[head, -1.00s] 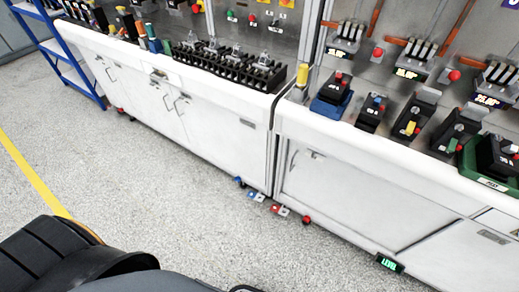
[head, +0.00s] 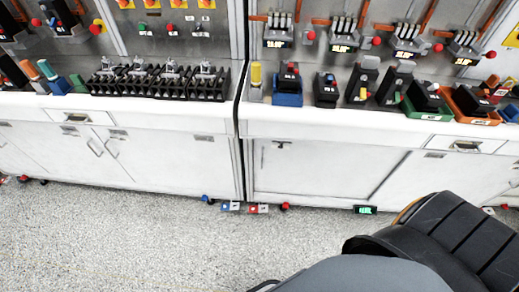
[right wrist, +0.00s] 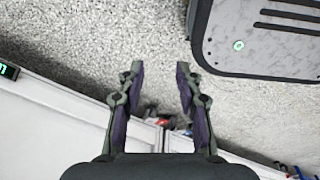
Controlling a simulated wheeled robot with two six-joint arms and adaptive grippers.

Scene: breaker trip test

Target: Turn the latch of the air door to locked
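White cabinet doors run along the front of the benches in the head view. A small dark latch (head: 281,145) shows near the upper left corner of the right cabinet door (head: 325,172). I cannot tell which door is the air door, and the latch is too small to read its position. My right gripper (right wrist: 157,72) is open and empty in the right wrist view, its two fingers apart over the floor, with cabinet fronts behind it. It is not touching anything visible. My left gripper is in neither view.
Breakers and small devices line the bench tops, including a black terminal row (head: 160,84) and a yellow cylinder (head: 256,76). Small red and blue items (head: 258,209) and a green-lit display (head: 365,209) sit at the cabinet foot. The speckled floor (head: 140,235) in front is clear.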

